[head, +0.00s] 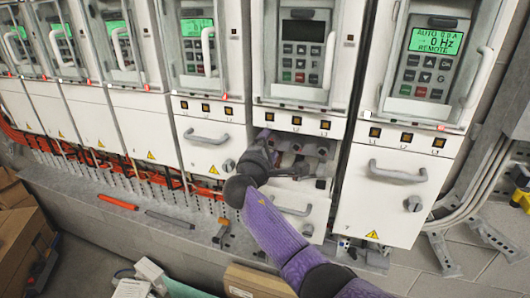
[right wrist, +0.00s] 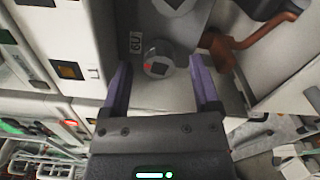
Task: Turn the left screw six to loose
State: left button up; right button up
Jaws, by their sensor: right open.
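My right gripper (right wrist: 160,65) is open, with its two purple fingers spread apart in the right wrist view. A round grey screw head (right wrist: 157,68) with a dark square socket and a red mark shows between the fingertips, with a gap on both sides. A second round screw (right wrist: 178,5) is partly cut off at the top edge. In the head view my purple right arm reaches to the open terminal bay (head: 318,148) of the drive cabinet with a dark screen (head: 303,29). My gripper and arm hide part of this bay. My left gripper is not in view.
Neighbouring drives have lit green screens (head: 437,41). A white cover with a handle (head: 398,172) closes the cabinet to the right. Orange cables (head: 90,158) run along the left. Tools such as a red-handled one (head: 117,202) lie on the ledge. Cardboard boxes (head: 20,245) stand at lower left.

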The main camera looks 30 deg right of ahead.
jog(key=b+v, duration=0.1)
jog(key=v, duration=0.8)
jog(key=shift+s, duration=0.1)
notch_tip(320, 180, down, 26)
jog(key=a+n+g+y+b, duration=0.1)
jog(key=a+n+y+b, duration=0.1)
jog(key=y+b, duration=0.55)
jog(key=s+a+f+m+g+y+b, duration=0.15)
jog(key=s+f+b, duration=0.35)
jog(key=f, duration=0.7)
jog(key=s+a+f+g+y+b, duration=0.15)
jog(key=s+f+b, duration=0.35)
jog(key=f, duration=0.8)
jog(key=s+f+m+g+y+b, duration=0.1)
jog(key=s+f+m+g+b, duration=0.2)
jog(key=s+f, duration=1)
jog(key=s+f+m+g+y+b, duration=0.2)
jog(key=s+f+m+g+b, duration=0.2)
jog(key=s+f, duration=0.9)
jog(key=s+a+m+b, duration=0.1)
jog(key=s+m+b, duration=0.1)
jog(key=s, duration=0.6)
jog(key=shift+f+b, duration=0.2)
jog(key=shift+b, duration=0.7)
